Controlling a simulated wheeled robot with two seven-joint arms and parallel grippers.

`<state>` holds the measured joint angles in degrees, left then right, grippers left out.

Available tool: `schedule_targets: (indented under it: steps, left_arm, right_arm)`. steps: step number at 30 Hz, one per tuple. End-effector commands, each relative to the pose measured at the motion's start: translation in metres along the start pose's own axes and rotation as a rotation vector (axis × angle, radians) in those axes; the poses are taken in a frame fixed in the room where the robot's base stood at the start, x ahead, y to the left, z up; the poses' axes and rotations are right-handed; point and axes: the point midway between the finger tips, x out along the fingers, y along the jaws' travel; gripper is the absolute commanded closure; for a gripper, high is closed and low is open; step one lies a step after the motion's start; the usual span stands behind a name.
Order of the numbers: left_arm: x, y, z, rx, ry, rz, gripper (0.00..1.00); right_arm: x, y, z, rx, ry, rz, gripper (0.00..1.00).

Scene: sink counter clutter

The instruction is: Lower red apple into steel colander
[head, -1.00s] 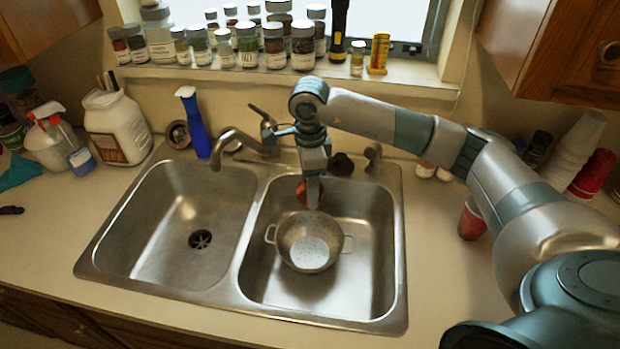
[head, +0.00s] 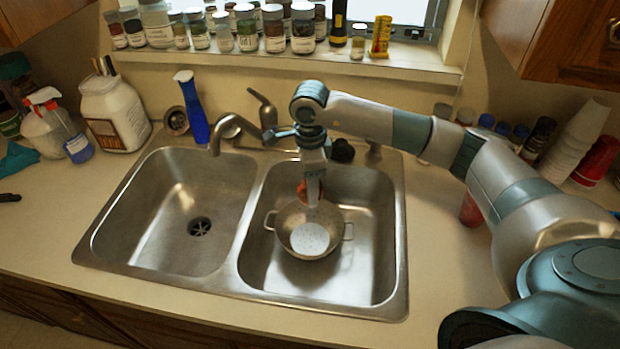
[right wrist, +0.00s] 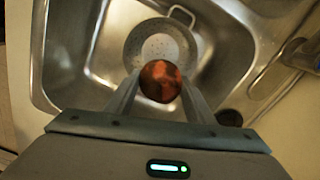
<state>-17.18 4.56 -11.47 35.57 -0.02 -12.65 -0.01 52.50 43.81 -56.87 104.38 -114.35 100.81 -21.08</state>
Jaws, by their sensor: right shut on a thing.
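The red apple (right wrist: 160,81) is held between the two fingers of my right gripper (head: 312,193), which is shut on it. In the head view the apple (head: 302,188) is partly hidden behind the gripper. The steel colander (head: 291,239) sits in the right sink basin, with a handle on each side; it also shows in the right wrist view (right wrist: 137,48). The gripper and apple are over the colander's far part in the head view. The exact height of the apple above the rim is hard to tell. My left gripper is not in view.
The right basin (head: 370,270) has free room around the colander. The faucet (head: 232,128) stands behind the sink, left of my right gripper. A blue bottle (head: 193,110) stands behind the left basin (head: 150,235), which is empty. A red cup (head: 470,210) is beside my arm.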

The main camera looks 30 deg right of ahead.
Motion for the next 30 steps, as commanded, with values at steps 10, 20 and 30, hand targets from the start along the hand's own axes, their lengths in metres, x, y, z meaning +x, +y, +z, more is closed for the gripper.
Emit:
schedule_targets:
  steps: [10,20,30]
  left_arm:
    - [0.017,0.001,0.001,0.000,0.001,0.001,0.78]
    - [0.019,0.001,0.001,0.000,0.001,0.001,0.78]
    - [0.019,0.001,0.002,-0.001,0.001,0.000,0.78]
  right_arm:
    - [0.044,0.000,0.000,0.000,0.000,0.000,0.77]
    - [0.051,0.000,0.000,-0.001,0.000,-0.001,0.77]
    - [0.050,0.000,0.000,-0.001,0.000,-0.001,0.77]
